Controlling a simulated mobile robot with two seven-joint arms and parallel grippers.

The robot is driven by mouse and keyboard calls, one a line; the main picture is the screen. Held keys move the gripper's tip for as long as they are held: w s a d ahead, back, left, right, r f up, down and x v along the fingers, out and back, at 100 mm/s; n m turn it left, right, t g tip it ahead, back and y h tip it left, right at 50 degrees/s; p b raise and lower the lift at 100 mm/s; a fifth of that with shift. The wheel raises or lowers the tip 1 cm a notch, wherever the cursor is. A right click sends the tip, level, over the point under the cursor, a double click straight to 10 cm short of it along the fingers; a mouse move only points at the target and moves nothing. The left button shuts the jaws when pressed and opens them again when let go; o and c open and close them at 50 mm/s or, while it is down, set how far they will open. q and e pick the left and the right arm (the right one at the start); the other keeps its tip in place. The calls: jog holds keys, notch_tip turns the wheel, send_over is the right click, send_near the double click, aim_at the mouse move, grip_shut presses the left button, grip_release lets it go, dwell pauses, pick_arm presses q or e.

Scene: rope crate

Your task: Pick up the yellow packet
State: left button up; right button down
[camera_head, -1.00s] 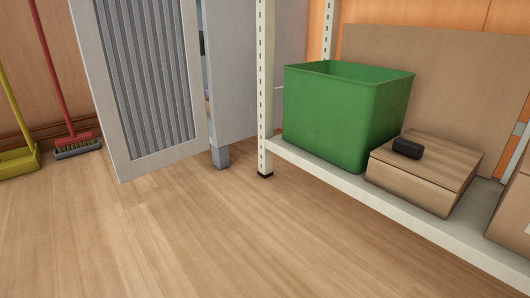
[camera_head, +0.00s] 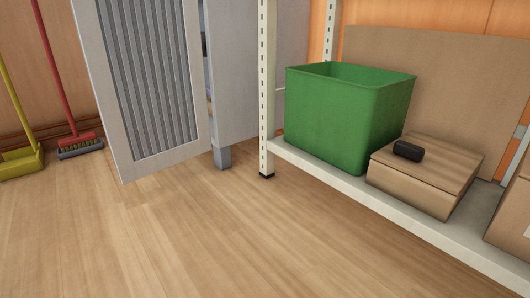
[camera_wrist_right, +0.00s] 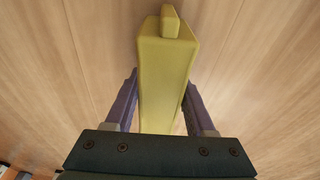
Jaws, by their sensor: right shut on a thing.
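The yellow packet (camera_wrist_right: 166,65) is in the right wrist view, a long yellow-green block with a smaller block at its far end. My right gripper (camera_wrist_right: 160,88) is shut on it, with a purple finger along each side. Wood-grain boards show behind the packet. The packet's near end is hidden by the dark gripper body. Neither gripper shows in the head view, and my left gripper is in no view.
A green bin (camera_head: 335,125), a wooden box (camera_head: 425,178) and a small black object (camera_head: 408,150) are on a low shelf (camera_head: 400,224). A grey louvred door (camera_head: 165,165) stands open. A red broom (camera_head: 66,110) and yellow dustpan (camera_head: 20,165) lean left. The floor ahead is clear.

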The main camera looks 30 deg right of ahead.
notch_tip(320, 180, up, 19)
jog(key=p, duration=1.6)
jog(key=shift+w, duration=0.1)
jog(key=w+a+r+m+p, duration=0.1)
jog(key=w+r+p, duration=0.45)
jog(key=r, duration=0.35)
jog(key=w+r+p, duration=0.4)
jog(key=r+p, duration=0.2)
jog(key=r, duration=0.2)
jog(key=w+a+r+m+p, duration=0.1)
jog(key=w+r+p, duration=0.4)
jog(key=r, duration=0.4)
jog(key=w+a+r+p, duration=0.1)
jog(key=w+r+p, duration=0.2)
jog(key=r+p, duration=1.05)
jog(key=w+r+p, duration=0.4)
jog(key=r+p, duration=0.3)
jog(key=r, duration=1.4)
jog(key=s+d+r+p, duration=0.1)
jog(key=d+r+p, duration=0.1)
jog(key=r+p, duration=2.8)
jog(key=s+d+r+p, duration=0.1)
jog(key=s+r+p, duration=0.1)
jog(key=r+p, duration=2.9)
notch_tip(320, 180, up, 18)
jog(key=shift+d+f+n, duration=0.15)
jog(key=shift+d+n, duration=0.15)
jog(key=shift+d, duration=0.1)
